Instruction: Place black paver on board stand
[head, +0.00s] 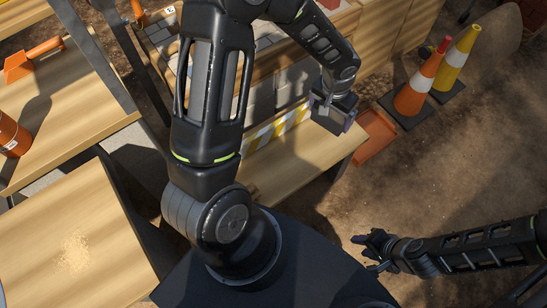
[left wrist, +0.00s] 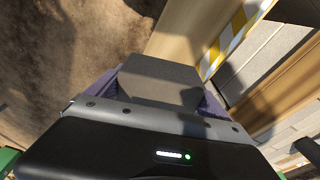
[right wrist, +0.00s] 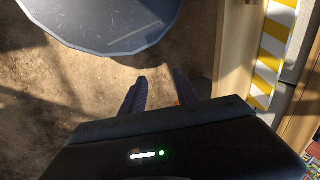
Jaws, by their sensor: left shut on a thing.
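My left gripper (head: 338,118) is shut on a dark paver (head: 332,115). It holds the paver over the right part of a pale wooden board (head: 290,160), which looks like the board stand. In the left wrist view the paver (left wrist: 160,80) is a dark grey block between the two purple-grey fingers. I cannot tell whether it touches the board. My right gripper (head: 370,248) is at the lower right of the head view, over bare ground and away from the board. In the right wrist view its fingers (right wrist: 160,90) are apart with nothing between them.
A yellow-white striped strip (head: 278,127) runs along the back of the board, with grey blocks (head: 262,102) behind it. An orange tray (head: 373,137) and two cones (head: 415,95) stand to the right. Wooden tables (head: 75,235) fill the left. Open dirt lies at right.

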